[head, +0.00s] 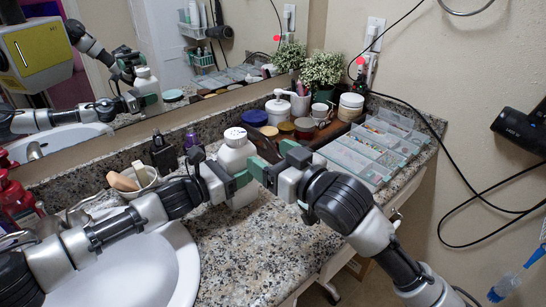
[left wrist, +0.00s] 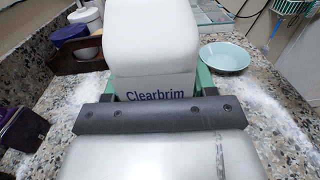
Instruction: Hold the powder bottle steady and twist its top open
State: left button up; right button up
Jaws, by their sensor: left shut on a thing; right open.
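The powder bottle (head: 238,158) is white and stands upright on the granite counter. Its white top (head: 235,134), with small dark holes, sits on it. My left gripper (head: 236,180) is shut on the bottle's body, coming in from the left. In the left wrist view the bottle (left wrist: 152,45) fills the space between the green fingers, with a "Clearbrim" label partly hidden by my gripper. The top is out of that view. My right gripper (head: 274,158) is open and empty, just right of the bottle and lower than its top. Whether it touches the bottle cannot be told.
A wooden caddy (head: 322,132) with jars and a plant (head: 321,70) stands behind. A clear compartment organizer (head: 370,148) lies to the right. The sink (head: 150,265) is at front left, with a mug (head: 140,180) behind it. A teal dish (left wrist: 224,57) is near the bottle.

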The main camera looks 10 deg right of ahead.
pick_arm(q)
jog(key=o, duration=1.2)
